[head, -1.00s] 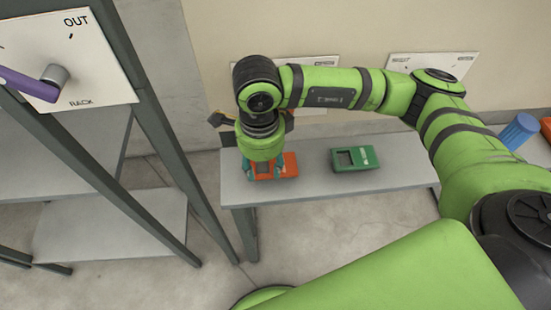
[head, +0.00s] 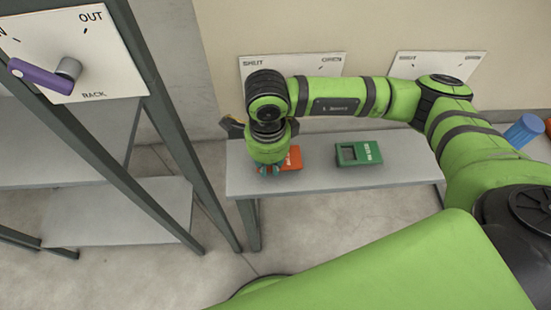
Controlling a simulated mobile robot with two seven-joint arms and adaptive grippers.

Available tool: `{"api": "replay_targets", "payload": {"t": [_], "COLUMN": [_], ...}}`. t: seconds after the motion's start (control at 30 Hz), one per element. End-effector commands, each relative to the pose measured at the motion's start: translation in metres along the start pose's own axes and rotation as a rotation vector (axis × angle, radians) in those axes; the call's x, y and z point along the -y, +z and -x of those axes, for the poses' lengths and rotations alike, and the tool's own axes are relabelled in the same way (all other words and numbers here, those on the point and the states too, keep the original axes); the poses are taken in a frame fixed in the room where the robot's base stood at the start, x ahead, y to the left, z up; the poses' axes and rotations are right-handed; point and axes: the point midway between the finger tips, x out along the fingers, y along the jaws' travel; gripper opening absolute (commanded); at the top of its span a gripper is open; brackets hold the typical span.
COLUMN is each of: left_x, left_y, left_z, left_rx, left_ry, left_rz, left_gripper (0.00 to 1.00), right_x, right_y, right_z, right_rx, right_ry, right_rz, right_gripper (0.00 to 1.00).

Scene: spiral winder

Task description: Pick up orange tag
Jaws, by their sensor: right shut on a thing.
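The orange tag (head: 293,158) is at the left part of the grey bench, partly hidden by my right gripper. My right arm reaches in from the right, and its gripper (head: 268,170) points down over the tag's left side. The right gripper is shut on the orange tag. I cannot tell whether the tag touches the bench or is slightly above it. My left gripper is not in view.
A blue cylinder (head: 524,130) stands at the far right. A rack with a purple lever (head: 40,76) on a white panel is at the left. Signs hang on the wall behind.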

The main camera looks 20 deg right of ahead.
Motion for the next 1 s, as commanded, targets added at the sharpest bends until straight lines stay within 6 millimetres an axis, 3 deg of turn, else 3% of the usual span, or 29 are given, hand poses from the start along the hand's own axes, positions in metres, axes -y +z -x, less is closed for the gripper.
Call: {"api": "replay_targets", "payload": {"t": [0.17,0.37,0.7,1.0], "left_x": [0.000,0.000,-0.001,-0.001], "left_y": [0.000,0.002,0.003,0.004], "left_z": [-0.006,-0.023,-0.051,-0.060], "left_rx": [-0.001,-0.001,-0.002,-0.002], "left_ry": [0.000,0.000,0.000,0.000], "left_rz": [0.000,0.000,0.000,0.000], "left_gripper": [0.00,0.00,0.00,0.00], "right_x": [0.001,0.001,-0.033,-0.051], "right_y": [0.001,0.001,-0.067,-0.100], "right_z": [0.007,0.035,0.081,0.106], "right_rx": [0.003,0.004,-0.001,0.000], "right_ry": [-0.003,-0.008,-0.009,-0.003], "right_rz": [0.000,0.001,-0.002,-0.002], "right_gripper": [0.00,0.00,0.00,0.00]}}
